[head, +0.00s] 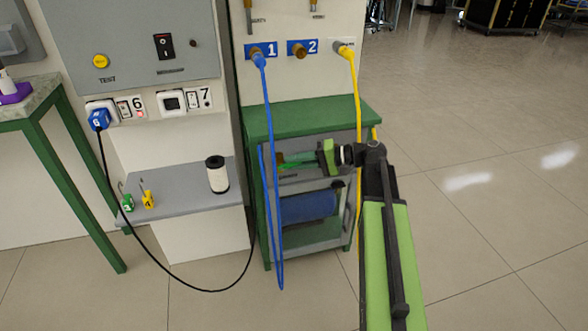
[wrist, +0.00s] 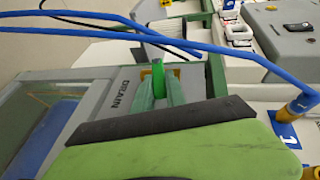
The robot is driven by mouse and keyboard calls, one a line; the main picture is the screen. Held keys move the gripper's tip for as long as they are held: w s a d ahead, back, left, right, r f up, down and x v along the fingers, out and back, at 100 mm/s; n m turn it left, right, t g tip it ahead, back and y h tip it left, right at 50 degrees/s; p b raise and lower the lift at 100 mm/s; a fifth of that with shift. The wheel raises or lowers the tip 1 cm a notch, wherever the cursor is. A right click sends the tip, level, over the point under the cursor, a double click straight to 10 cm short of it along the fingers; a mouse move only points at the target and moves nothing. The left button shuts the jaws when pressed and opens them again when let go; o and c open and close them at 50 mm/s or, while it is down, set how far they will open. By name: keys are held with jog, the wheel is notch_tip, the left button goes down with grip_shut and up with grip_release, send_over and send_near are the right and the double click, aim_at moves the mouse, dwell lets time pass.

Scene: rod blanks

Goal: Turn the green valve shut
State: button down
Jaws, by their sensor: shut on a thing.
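The green valve (head: 291,164) is on the front of the green-framed cabinet, partly hidden behind the blue hose and my gripper. In the wrist view its bright green handle (wrist: 158,77) stands between my fingers, beside the "DRAIN" label. My gripper (head: 298,162) reaches in from the right and is shut on the handle. In the wrist view, my gripper (wrist: 160,90) hides the lower part of the valve, and I cannot tell how far it is turned.
A blue hose (head: 268,160) hangs from port 1, close to my gripper. A yellow hose (head: 357,95) hangs behind my arm. A grey shelf (head: 180,190) holds a white spool (head: 217,174).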

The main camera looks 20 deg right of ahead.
jog(key=shift+a, duration=0.1)
dwell(0.3)
jog(key=c, duration=1.4)
grip_release()
jog(key=shift+o, duration=0.2)
jog(key=p+v, duration=0.3)
jog(key=v, duration=1.4)
jog(key=shift+d+p, duration=0.25)
jog(key=shift+p, duration=0.15)
jog(key=shift+s+f, duration=0.1)
jog(key=shift+c, duration=0.2)
